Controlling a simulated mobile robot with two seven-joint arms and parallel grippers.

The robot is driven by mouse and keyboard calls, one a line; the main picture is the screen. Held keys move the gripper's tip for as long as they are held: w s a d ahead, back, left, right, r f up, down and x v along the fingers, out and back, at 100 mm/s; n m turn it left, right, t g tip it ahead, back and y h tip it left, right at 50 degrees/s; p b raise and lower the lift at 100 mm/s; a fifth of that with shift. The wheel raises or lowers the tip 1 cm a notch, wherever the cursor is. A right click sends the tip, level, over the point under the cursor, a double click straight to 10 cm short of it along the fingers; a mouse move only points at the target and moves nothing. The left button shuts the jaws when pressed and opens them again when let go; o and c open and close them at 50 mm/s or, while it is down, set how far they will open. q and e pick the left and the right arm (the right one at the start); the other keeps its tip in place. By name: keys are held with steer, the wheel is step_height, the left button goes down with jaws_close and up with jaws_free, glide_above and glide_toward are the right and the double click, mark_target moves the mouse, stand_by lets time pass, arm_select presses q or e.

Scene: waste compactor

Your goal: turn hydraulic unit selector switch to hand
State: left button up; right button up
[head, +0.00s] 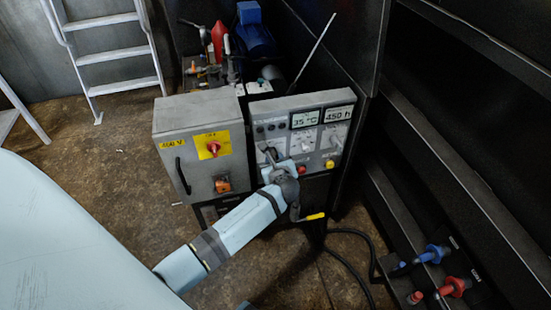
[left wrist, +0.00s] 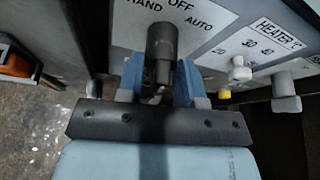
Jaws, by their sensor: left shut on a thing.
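The hydraulic unit selector switch is a black knob (left wrist: 162,45) on a white label plate (left wrist: 205,45) marked HAND, OFF and AUTO. In the left wrist view it stands just below the lettering, between HAND and OFF; its exact setting is hard to tell. My left gripper (left wrist: 158,80) is shut on the knob, with one blue finger on each side. In the head view my left gripper (head: 275,168) is at the lower left of the grey control panel (head: 287,105) and partly hides the switch. My right gripper is in neither view.
A grey electrical cabinet (head: 165,120) with a red rotary switch (head: 213,147) stands left of the panel. Beside my gripper are a red button (head: 301,170), a yellow one (head: 329,164) and, in the wrist view, a heater knob (left wrist: 240,70). A dark wall is at the right.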

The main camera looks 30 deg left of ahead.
arm_select(q)
steer(key=shift+r+n, duration=0.1)
steer(key=shift+n, duration=0.2)
steer(key=shift+a+f+n+t+h, duration=0.15)
steer(key=shift+n+t+h, duration=0.35)
steer(key=shift+n+t, duration=0.5)
steer(key=shift+n, duration=0.6)
steer(key=shift+s+n+t+h+b, duration=0.1)
steer(key=shift+n+t+h+b, duration=0.2)
steer(key=shift+n+t+b, duration=0.15)
steer(key=o, duration=0.6)
steer(key=shift+c, duration=0.2)
